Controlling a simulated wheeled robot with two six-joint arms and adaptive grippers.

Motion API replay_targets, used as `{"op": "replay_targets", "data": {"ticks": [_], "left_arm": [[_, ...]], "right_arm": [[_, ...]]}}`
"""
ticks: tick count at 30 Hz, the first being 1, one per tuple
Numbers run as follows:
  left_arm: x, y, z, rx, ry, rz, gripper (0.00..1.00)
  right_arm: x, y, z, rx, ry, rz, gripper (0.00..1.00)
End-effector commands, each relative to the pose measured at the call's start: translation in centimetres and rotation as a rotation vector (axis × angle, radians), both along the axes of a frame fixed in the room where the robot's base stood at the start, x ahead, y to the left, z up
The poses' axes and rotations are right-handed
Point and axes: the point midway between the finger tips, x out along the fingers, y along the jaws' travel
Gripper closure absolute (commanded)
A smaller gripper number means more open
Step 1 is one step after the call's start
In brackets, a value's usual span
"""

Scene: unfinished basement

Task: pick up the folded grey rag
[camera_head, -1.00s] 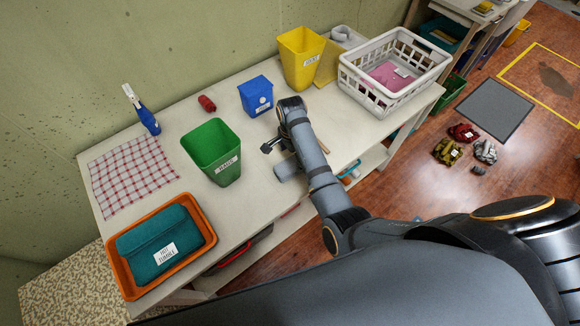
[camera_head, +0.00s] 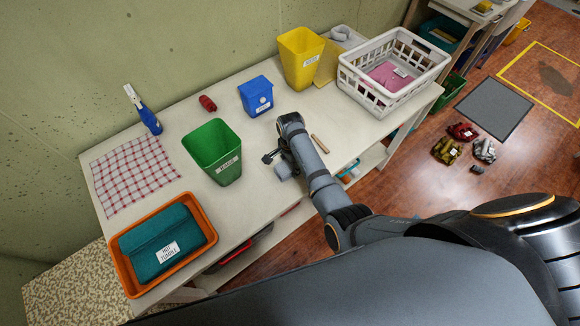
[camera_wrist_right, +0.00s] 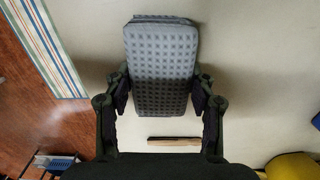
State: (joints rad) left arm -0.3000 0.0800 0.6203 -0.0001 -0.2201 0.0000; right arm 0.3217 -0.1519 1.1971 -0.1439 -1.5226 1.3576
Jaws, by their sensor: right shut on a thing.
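The folded grey rag (camera_wrist_right: 160,45) is a thick block with a small square pattern. In the right wrist view it stands between the two fingers of my right gripper (camera_wrist_right: 161,88), which press on its sides. In the head view the right gripper (camera_head: 276,160) is over the front of the table, right of the green bin, and only a bit of the grey rag (camera_head: 284,171) shows beside it. I cannot tell whether the rag touches the tabletop. My left gripper is out of view.
A wooden stick (camera_head: 320,144) lies right of the gripper. The green bin (camera_head: 215,150), blue bin (camera_head: 257,96), yellow bin (camera_head: 300,58) and white basket (camera_head: 394,72) stand on the table (camera_head: 255,195). An orange tray (camera_head: 128,276) holds a teal folded cloth.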

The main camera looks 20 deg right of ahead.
Motion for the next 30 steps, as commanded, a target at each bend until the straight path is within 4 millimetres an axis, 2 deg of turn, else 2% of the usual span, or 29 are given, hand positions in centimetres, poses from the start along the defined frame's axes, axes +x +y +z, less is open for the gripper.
{"op": "replay_targets", "data": {"ticks": [10, 14, 16, 23, 27, 30], "left_arm": [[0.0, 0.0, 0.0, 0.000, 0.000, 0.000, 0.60], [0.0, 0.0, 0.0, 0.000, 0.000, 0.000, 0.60], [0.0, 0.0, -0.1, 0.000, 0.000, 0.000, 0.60], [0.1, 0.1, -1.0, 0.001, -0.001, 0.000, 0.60], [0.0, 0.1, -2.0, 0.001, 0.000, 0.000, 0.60], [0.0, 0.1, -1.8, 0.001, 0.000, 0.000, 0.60]], "right_arm": [[0.1, 0.0, 0.4, 0.001, -0.002, 0.000, 0.73], [0.1, 0.0, 2.1, 0.000, -0.003, 0.000, 0.73], [-0.1, -0.3, 3.5, -0.002, -0.005, -0.001, 0.73], [-3.1, -4.7, 9.2, -0.005, -0.004, -0.001, 0.73], [-5.4, -8.2, 10.7, -0.010, -0.002, 0.001, 0.73], [-6.6, -9.8, 11.9, -0.007, 0.000, 0.001, 0.73]]}}
